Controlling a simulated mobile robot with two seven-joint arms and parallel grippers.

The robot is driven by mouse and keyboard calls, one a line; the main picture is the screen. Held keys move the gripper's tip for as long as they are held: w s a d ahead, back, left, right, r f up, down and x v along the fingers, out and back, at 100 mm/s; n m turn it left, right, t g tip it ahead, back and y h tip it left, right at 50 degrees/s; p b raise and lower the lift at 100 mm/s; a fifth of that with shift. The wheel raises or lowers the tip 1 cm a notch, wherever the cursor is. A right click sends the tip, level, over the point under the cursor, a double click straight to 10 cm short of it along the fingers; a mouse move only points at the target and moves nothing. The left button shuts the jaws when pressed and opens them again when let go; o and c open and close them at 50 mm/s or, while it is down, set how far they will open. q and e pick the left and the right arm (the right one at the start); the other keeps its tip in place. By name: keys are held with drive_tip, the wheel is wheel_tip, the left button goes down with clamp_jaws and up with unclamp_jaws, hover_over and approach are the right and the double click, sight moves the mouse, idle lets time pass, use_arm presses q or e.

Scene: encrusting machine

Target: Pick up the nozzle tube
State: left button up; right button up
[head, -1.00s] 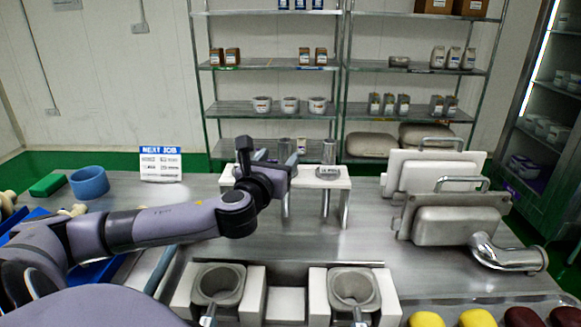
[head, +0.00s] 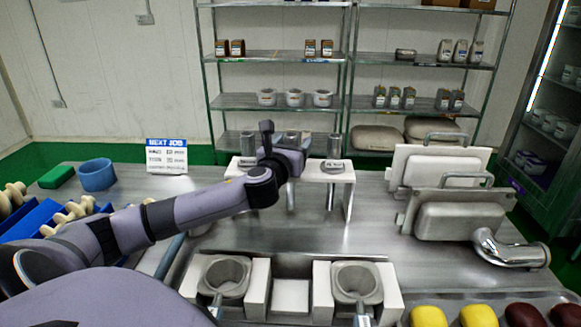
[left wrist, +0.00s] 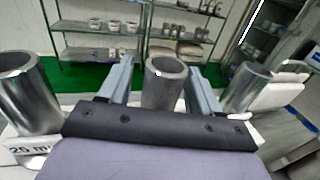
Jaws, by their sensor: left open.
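Several metal nozzle tubes stand upright in a white stand (head: 342,176) on the steel table: a left tube (head: 248,144), a right tube (head: 333,146) and a middle one partly behind my gripper. My left gripper (head: 281,147) is at the middle of the stand. In the left wrist view its two grey fingers (left wrist: 160,84) are open, one on each side of the middle tube (left wrist: 165,82), with gaps visible. The left tube (left wrist: 28,92), with a label reading "20 m…" below it, and the right tube (left wrist: 243,86) stand outside the fingers. My right gripper is out of view.
Two square metal funnels (head: 222,276) (head: 356,282) sit in white blocks in front. A steel machine part with a bent pipe (head: 510,249) stands at right. Shelves stand behind.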

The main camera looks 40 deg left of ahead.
use_arm(q)
drive_tip(key=shift+c, duration=0.4)
clamp_jaws()
drive_tip(key=shift+r, duration=0.1)
